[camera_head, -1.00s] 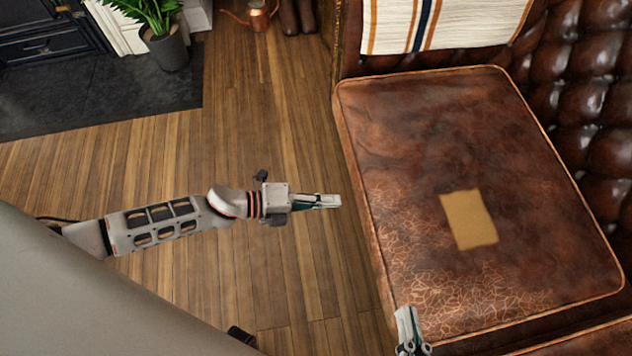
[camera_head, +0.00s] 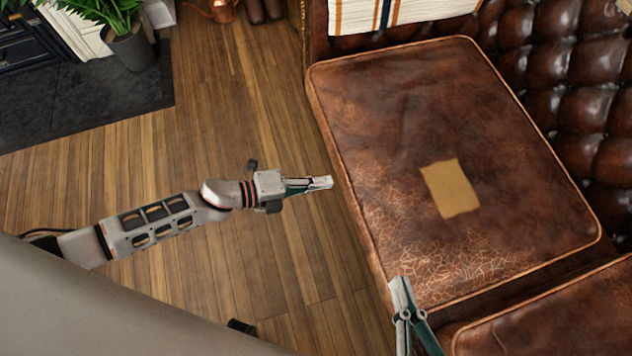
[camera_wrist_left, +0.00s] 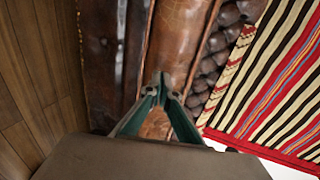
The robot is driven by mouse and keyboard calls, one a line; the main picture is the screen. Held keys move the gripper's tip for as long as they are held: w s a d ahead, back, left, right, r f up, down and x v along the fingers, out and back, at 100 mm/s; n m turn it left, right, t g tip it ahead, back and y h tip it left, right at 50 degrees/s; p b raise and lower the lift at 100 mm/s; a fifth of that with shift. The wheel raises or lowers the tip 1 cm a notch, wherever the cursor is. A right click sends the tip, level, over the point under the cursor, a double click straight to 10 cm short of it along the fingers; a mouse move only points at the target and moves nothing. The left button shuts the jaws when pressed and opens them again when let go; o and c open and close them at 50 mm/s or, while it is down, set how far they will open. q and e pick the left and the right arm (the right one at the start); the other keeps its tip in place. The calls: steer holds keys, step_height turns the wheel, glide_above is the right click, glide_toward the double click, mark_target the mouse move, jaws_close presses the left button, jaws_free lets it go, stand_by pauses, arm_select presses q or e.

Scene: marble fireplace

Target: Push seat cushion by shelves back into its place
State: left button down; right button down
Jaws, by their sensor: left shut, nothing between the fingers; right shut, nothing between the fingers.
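The brown leather seat cushion (camera_head: 400,120) lies on the sofa in the head view. It has a worn, cracked front corner and a tan square patch (camera_head: 450,188). My left gripper (camera_head: 328,182) is shut and empty, just left of the cushion's front edge; a touch cannot be made out. My right gripper (camera_head: 396,284) is shut and empty at the cushion's near front corner, overlapping it in the picture. In the left wrist view, the left fingertips (camera_wrist_left: 162,82) meet in front of brown leather; which sofa part it is, I cannot tell.
A second seat cushion (camera_head: 560,315) lies at lower right, with a dark gap between the cushions. The tufted backrest (camera_head: 565,75) is at right. A striped throw (camera_head: 355,15) hangs at the top. Wooden floor (camera_head: 240,110) is clear left of the sofa. A potted plant (camera_head: 130,45) stands upper left.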

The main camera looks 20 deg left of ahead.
arm_select(q)
steer(key=shift+w+d, duration=0.55)
steer(key=shift+d, duration=0.25)
steer(key=shift+d, duration=0.1)
steer(key=shift+s, duration=0.1)
steer(key=shift+s+a, duration=0.2)
steer(key=shift+a, duration=0.2)
steer(key=shift+s+a, duration=0.35)
steer(key=shift+a, duration=0.2)
steer(key=shift+s+a, duration=0.3)
steer(key=shift+a, duration=0.2)
steer(key=s+a+b, duration=0.1)
steer(key=s+a, duration=0.6)
steer(key=a, duration=0.4)
steer(key=shift+s+a, duration=0.3)
steer(key=shift+s, duration=0.1)
